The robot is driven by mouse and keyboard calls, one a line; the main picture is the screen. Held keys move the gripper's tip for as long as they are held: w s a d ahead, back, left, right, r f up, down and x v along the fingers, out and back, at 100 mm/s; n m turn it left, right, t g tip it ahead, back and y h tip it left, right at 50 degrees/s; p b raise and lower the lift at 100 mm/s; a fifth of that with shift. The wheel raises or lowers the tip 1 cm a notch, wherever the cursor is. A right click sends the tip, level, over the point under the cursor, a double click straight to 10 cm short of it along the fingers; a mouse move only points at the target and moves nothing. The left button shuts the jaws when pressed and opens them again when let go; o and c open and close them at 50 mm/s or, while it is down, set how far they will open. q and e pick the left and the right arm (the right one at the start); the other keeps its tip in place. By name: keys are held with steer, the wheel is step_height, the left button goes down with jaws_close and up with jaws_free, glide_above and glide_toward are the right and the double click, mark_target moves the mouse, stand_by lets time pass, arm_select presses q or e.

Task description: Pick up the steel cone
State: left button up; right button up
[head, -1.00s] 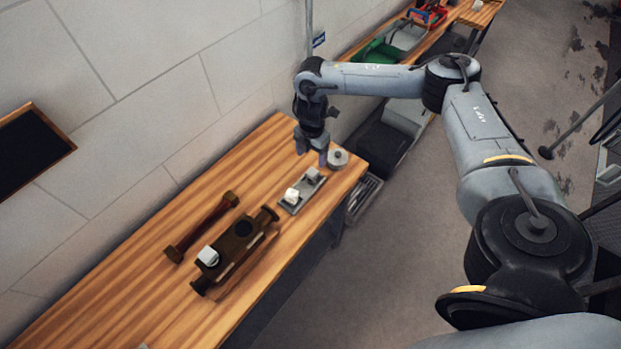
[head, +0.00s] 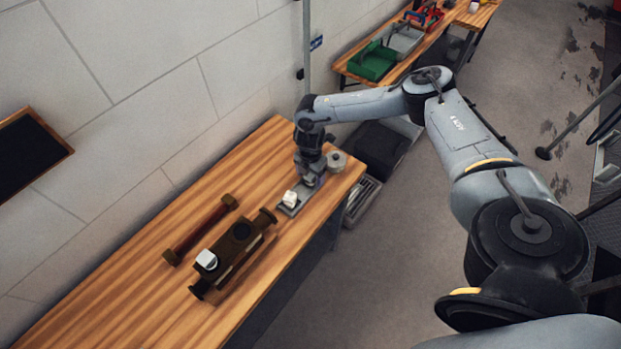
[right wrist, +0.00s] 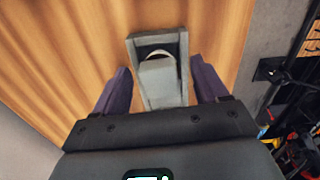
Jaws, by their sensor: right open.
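A small grey tray (head: 290,208) lies on the wooden bench. A pale, rounded piece (head: 289,198) sits at its near end. My right gripper (head: 309,180) is over the far end and covers what stands there. In the right wrist view, a light grey tapered piece (right wrist: 158,83), which looks like the steel cone, stands in the tray (right wrist: 182,45) between the open fingers of my right gripper (right wrist: 160,78). I cannot tell whether the fingers touch it. The pale piece shows partly behind it (right wrist: 157,54). My left gripper is not in view.
A round grey lidded piece (head: 336,160) stands close to the right gripper at the bench end. A brown fixture (head: 236,250) with a pale block (head: 206,260) and a dark red bar (head: 201,230) lie nearer. The bench's left part is mostly clear.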

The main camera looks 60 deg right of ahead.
steer(key=c, duration=1.3)
steer(key=shift+r, duration=0.1)
